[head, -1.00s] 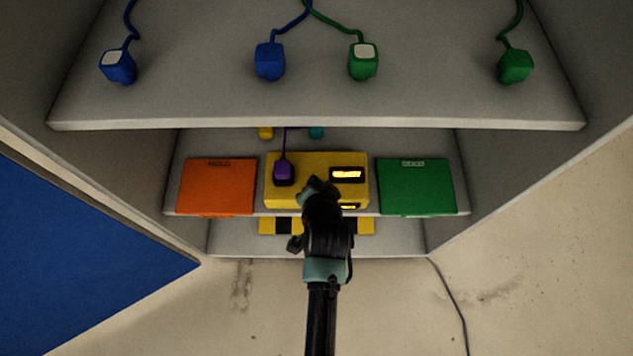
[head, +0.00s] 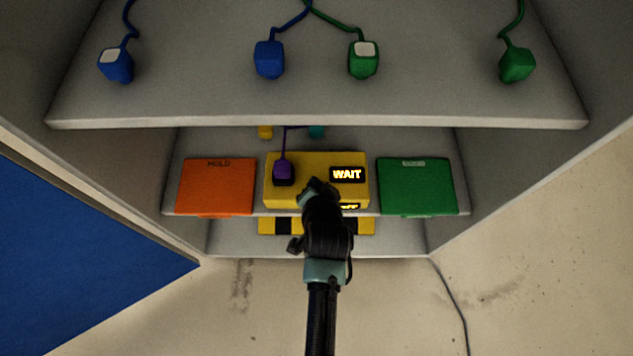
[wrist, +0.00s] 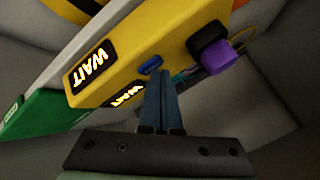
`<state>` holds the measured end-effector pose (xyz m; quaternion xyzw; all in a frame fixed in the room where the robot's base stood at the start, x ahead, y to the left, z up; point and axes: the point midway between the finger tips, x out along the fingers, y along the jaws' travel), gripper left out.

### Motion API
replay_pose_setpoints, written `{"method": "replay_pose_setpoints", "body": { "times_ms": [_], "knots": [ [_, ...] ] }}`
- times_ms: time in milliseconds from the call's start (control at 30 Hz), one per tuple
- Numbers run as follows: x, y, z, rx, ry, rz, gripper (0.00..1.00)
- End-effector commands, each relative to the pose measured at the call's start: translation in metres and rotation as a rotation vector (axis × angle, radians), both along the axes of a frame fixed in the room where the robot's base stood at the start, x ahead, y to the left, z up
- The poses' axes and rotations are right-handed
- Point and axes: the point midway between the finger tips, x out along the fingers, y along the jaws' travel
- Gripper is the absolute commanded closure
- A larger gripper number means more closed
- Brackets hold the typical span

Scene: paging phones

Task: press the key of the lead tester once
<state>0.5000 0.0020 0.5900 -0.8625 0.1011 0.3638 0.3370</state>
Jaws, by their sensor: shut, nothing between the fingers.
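The lead tester is a yellow box (head: 312,166) on the middle shelf, with a lit display reading WAIT (head: 347,174). A purple plug (head: 283,170) on a purple lead sits in its dark socket; it also shows in the wrist view (wrist: 222,57). A small blue key (wrist: 151,65) is on the tester's front in the wrist view. My gripper (wrist: 158,75) is shut and empty, its fingertips right at the key; I cannot tell if they touch. In the head view my arm hides the key.
An orange HOLD tray (head: 216,187) stands left of the tester, a green one (head: 416,187) right. Blue plugs (head: 269,60) and green plugs (head: 363,61) lie on the upper shelf (head: 315,105). Cabinet walls close in both sides.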

Motion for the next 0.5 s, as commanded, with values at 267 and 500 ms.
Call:
{"method": "replay_pose_setpoints", "body": {
  "times_ms": [267,500],
  "knots": [
    [-0.001,0.0,0.0,0.0,0.002,0.001,1.0],
    [-0.001,0.0,0.011,0.0,0.002,0.001,1.0]
  ]
}}
